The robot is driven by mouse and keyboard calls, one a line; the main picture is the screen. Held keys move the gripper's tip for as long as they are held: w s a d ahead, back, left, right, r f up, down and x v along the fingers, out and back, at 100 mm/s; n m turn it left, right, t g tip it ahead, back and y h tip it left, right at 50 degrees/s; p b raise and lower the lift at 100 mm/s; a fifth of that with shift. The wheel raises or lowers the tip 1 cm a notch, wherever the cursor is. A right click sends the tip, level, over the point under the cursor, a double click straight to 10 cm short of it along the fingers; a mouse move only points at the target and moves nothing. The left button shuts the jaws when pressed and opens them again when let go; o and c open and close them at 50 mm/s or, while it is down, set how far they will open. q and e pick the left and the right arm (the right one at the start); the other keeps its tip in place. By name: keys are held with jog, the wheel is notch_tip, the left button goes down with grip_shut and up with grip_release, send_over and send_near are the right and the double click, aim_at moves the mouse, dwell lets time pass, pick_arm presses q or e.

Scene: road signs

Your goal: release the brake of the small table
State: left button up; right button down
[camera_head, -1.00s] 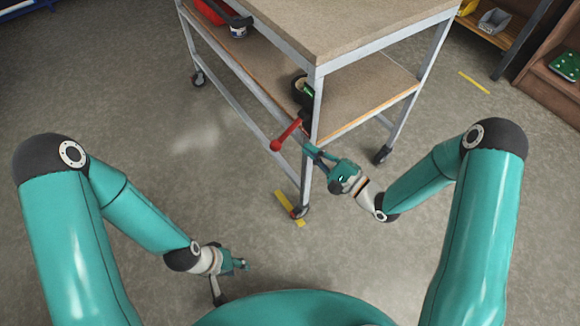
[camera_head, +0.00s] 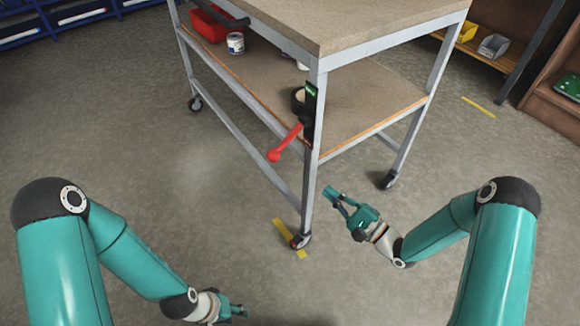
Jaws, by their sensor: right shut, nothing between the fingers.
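The small table (camera_head: 393,38) is a wheeled trolley with a grey metal frame, a brown top and a lower shelf. Its brake is a red lever (camera_head: 286,142) on the near corner leg, slanting down to the left from a black mount with a green marking (camera_head: 311,89). My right gripper (camera_head: 333,196) is shut and empty, to the right of that leg and below the lever, apart from both. My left gripper (camera_head: 236,311) is low at the bottom edge, far from the lever; its fingers are too small to read.
A yellow floor strip (camera_head: 289,238) lies under the near caster (camera_head: 300,241). A red bin (camera_head: 215,24), a white can (camera_head: 235,43) and a dark roll (camera_head: 298,98) are on the lower shelf. Shelving stands at the far left and right.

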aim_at(287, 141)
jog(key=shift+w+a, duration=0.1)
jog(key=s+a+r+x, duration=0.1)
jog(key=x, duration=1.1)
jog(key=shift+a+r, duration=0.35)
jog(key=shift+a, duration=0.1)
jog(key=shift+s, duration=0.2)
jog(key=shift+s+a+r+m, duration=0.1)
jog(key=shift+a+r+m, duration=0.1)
jog(key=shift+m, duration=0.2)
